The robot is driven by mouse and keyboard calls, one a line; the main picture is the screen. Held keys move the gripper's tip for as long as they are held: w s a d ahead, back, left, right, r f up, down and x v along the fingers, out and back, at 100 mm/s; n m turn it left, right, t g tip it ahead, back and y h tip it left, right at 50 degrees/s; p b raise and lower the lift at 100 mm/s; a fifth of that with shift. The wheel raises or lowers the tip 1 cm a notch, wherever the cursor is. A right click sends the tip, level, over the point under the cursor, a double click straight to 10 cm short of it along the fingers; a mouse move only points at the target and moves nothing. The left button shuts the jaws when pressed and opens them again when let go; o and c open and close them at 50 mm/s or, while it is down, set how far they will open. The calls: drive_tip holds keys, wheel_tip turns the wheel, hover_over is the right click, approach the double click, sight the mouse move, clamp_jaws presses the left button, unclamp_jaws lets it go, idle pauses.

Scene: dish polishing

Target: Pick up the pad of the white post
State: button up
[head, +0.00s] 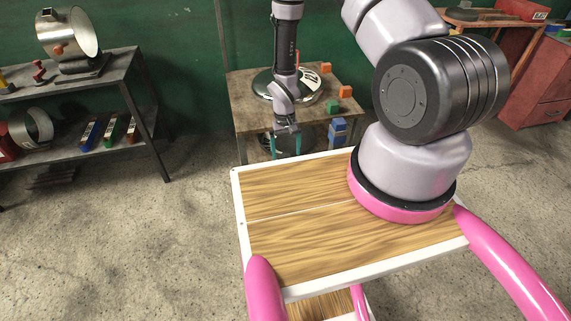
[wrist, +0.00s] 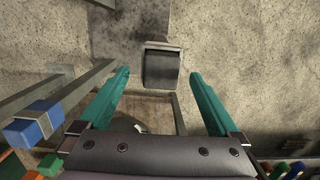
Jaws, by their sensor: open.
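My gripper (head: 285,148) hangs at the front edge of the small wooden table, its two teal fingers apart and pointing down. In the wrist view my gripper (wrist: 163,85) is open, with nothing touching its fingers. A dark grey block with a paler top edge (wrist: 161,68) shows between and beyond the fingertips. I cannot tell whether it is the pad. I cannot make out a white post in either view.
A blue block (wrist: 35,128) shows at left in the wrist view. A metal shelf (head: 110,65) stands left; concrete floor (head: 180,230) is clear between.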

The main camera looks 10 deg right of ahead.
wheel_tip(320, 180, down, 4)
drive_tip(key=shift+a+r, duration=0.1)
clamp_jaws()
drive_tip(key=shift+r, duration=0.1)
